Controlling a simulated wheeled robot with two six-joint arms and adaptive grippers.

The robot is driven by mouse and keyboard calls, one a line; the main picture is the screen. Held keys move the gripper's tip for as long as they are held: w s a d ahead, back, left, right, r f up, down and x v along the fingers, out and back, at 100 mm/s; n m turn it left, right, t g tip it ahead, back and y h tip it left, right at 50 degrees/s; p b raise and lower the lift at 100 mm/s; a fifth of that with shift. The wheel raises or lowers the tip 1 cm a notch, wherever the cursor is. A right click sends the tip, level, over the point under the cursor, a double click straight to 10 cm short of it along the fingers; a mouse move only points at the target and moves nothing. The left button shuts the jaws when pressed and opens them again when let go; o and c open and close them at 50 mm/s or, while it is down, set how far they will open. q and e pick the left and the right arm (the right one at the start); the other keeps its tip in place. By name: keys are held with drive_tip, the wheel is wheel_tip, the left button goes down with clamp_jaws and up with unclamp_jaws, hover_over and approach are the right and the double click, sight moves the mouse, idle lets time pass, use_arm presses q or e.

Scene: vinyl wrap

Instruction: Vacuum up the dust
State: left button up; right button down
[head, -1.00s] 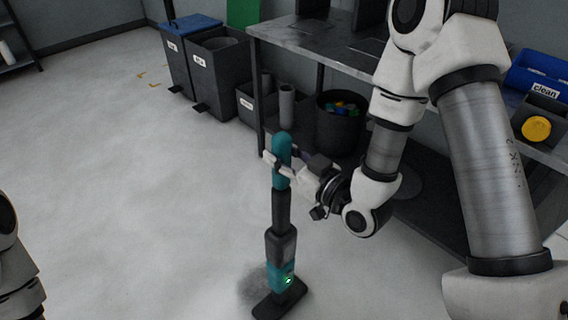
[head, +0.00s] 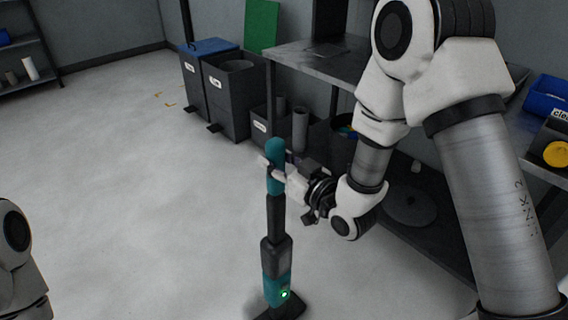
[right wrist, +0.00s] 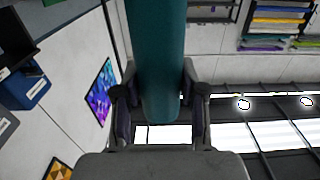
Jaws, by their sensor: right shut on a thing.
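A teal and black stick vacuum (head: 275,255) stands upright on the floor in the head view, with a green light lit near its base. Its dark floor head (head: 285,308) is at the bottom edge of the picture. A faint grey dust patch (head: 256,299) shows on the floor beside the head, partly hidden and cut off. My right gripper (head: 273,168) is shut on the vacuum's teal handle near its top. In the right wrist view the teal handle (right wrist: 158,65) runs between the two fingers. My left gripper is out of view.
A workbench (head: 330,62) with a lower shelf stands on the right, close to my right arm. Dark bins (head: 228,95), one blue-lidded, and a box with grey tubes (head: 300,128) stand behind. The pale floor (head: 130,200) on the left is clear.

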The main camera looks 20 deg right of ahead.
drive_tip(key=r+p+x, duration=0.3)
drive_tip(key=x, duration=1.5)
drive_tip(key=shift+w+r, duration=0.2)
idle(0.7)
idle(1.0)
